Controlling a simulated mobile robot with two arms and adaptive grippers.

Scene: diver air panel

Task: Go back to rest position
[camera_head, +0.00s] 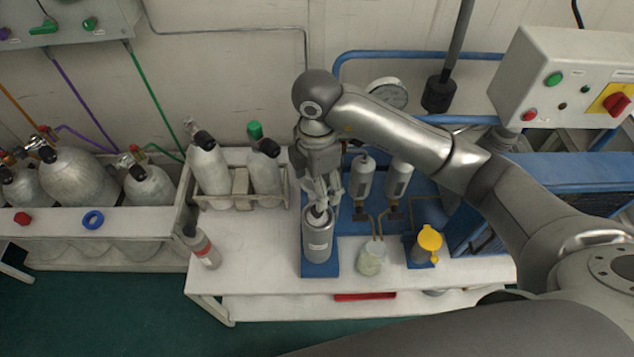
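My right arm comes in from the right, and its gripper (320,197) points down at the top of a grey metal cylinder (318,240). The cylinder stands upright on a blue stand (320,269) on the white workbench (262,262). The gripper's fingers are at the cylinder's narrow top end. I cannot tell whether they touch it or are closed on it. My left gripper is not in view.
Behind the cylinder, two tanks (210,170) sit in a rack. A bottle with a red band (203,250) stands at left, a glass jar (371,260) and a yellow-topped container (428,243) at right. A control box (560,85) overhangs at right.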

